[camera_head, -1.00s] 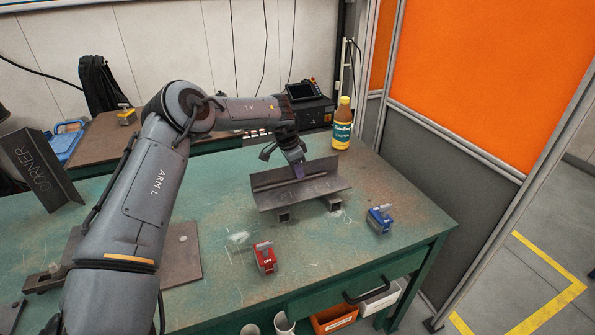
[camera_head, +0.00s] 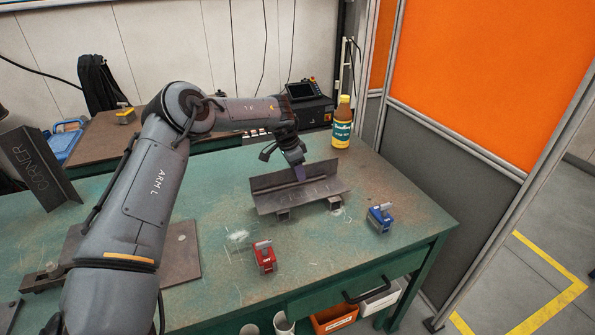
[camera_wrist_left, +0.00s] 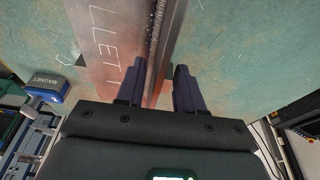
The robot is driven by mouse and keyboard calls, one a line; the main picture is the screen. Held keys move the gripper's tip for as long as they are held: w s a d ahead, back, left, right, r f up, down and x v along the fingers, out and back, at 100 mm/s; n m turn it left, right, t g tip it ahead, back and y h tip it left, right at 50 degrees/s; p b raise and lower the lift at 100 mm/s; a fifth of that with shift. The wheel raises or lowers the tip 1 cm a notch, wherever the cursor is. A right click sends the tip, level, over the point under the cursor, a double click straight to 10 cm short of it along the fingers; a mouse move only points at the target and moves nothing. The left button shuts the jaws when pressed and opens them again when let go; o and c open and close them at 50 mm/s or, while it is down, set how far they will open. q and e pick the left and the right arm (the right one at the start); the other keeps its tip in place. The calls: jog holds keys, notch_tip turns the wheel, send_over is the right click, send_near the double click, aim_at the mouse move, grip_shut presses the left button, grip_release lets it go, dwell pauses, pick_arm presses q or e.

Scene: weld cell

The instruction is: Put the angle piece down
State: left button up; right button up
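The angle piece (camera_head: 300,190) is a long dark steel L-section with one flange upright and lettering on the flat one. It rests on two small dark support blocks (camera_head: 283,213) on the green table. My left gripper (camera_head: 299,172) is over the middle of its upright flange. In the left wrist view, the fingers of my left gripper (camera_wrist_left: 160,85) stand on either side of the upright flange of the angle piece (camera_wrist_left: 110,40). They are apart, with a narrow gap showing beside the flange. My right gripper is in no view.
A red magnet (camera_head: 264,256) and a blue magnet (camera_head: 380,218) stand on the table (camera_head: 330,250) in front of the piece. A bottle (camera_head: 342,125) stands behind it to the right. A plate marked CORNER (camera_head: 38,170) is at the far left. Orange panels (camera_head: 490,70) border the right side.

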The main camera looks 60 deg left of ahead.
pick_arm(q)
jog(key=shift+r, duration=0.1)
jog(key=shift+r+p, duration=0.35)
jog(key=shift+p, duration=0.05)
jog(key=p+v, duration=0.3)
jog(key=v, duration=0.9)
jog(key=shift+r+p, duration=0.2)
jog(key=shift+p, duration=0.2)
